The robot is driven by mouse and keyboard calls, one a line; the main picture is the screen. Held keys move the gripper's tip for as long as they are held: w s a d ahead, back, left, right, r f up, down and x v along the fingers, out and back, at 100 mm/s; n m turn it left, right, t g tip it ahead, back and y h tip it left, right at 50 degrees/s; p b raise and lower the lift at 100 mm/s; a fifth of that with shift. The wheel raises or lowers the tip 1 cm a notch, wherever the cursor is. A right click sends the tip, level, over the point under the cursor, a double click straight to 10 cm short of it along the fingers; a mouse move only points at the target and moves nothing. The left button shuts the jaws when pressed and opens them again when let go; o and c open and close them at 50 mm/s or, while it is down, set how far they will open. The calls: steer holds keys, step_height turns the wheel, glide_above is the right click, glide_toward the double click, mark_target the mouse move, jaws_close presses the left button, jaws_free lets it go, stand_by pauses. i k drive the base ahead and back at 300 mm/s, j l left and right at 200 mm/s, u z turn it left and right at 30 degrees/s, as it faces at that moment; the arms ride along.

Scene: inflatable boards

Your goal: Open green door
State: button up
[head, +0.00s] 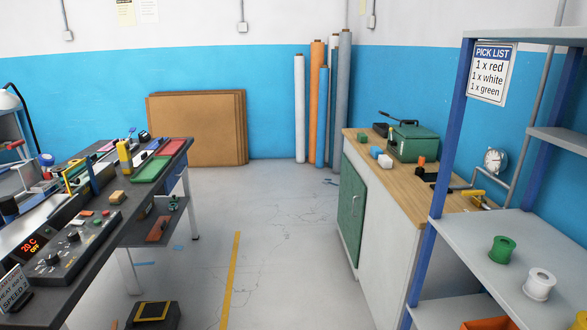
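The green door (350,212) is on the left side of the pale cabinet (385,250), below its wooden top. It looks shut, flush with the cabinet side. A small handle (355,204) seems to show on it, but it is too small to make out well. The door is seen at a steep slant from the aisle. My gripper is not in view, so I cannot tell where it is relative to the door.
A cluttered dark workbench (120,217) stands at left, and a grey shelf unit (510,255) with spools at near right. A dark, yellow-marked object (152,313) is at the bottom edge. Cardboard (197,128) and rolls stand at the back.

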mark_target(352, 190)
steer(key=i, duration=1.25)
steer(key=i+j+z, duration=0.25)
steer(key=i+z, duration=0.15)
steer(key=i, duration=0.3)
steer(key=i+j+z, duration=0.4)
steer(key=i, duration=0.3)
steer(key=i+j+z, duration=0.35)
steer(key=i+j, duration=0.25)
steer(key=j, duration=0.05)
